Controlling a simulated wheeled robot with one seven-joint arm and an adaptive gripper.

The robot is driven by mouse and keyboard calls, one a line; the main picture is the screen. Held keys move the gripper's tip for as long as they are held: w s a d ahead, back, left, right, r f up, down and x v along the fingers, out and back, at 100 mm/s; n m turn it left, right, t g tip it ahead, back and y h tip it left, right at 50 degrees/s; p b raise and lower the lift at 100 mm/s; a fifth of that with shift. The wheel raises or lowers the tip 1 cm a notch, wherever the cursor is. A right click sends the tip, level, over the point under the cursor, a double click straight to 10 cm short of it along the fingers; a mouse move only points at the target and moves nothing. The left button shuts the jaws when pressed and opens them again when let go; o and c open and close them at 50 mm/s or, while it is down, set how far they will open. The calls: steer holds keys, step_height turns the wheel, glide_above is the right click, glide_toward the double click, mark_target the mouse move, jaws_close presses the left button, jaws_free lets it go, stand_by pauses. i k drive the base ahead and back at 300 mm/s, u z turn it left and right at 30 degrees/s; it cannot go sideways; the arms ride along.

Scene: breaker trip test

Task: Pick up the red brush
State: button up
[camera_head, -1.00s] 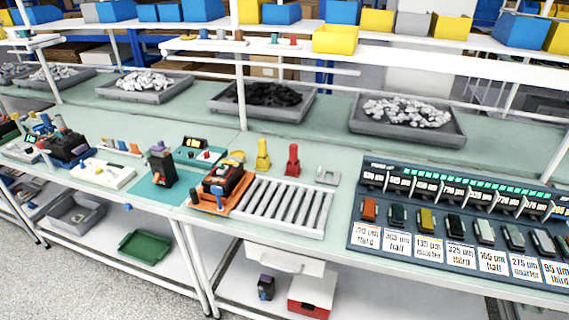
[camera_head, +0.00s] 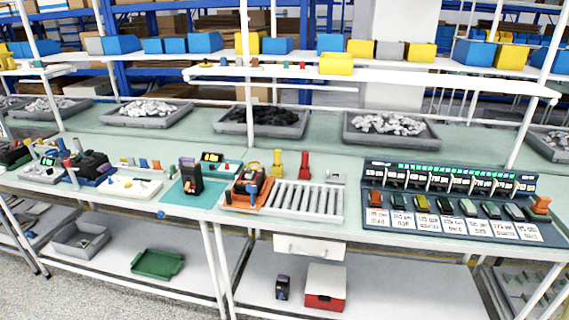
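A red upright piece (camera_head: 305,165), which looks like the red brush, stands on the pale green workbench (camera_head: 345,155), with a wider base and a narrower top. It is behind the grey roller rack (camera_head: 340,205). A similar yellow piece (camera_head: 278,163) stands just to its left, with a small gap between them. Nothing hides the upper part of the red piece. My gripper is not in view.
An orange fixture (camera_head: 232,201) with a dark device is left of the rollers. A dark breaker panel (camera_head: 365,190) with several labelled slots is to the right. Grey bins (camera_head: 262,132) stand behind, under a white shelf (camera_head: 400,77). Open bench lies between bins and red piece.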

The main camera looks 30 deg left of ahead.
mark_target(305, 155)
steer(key=u, duration=1.25)
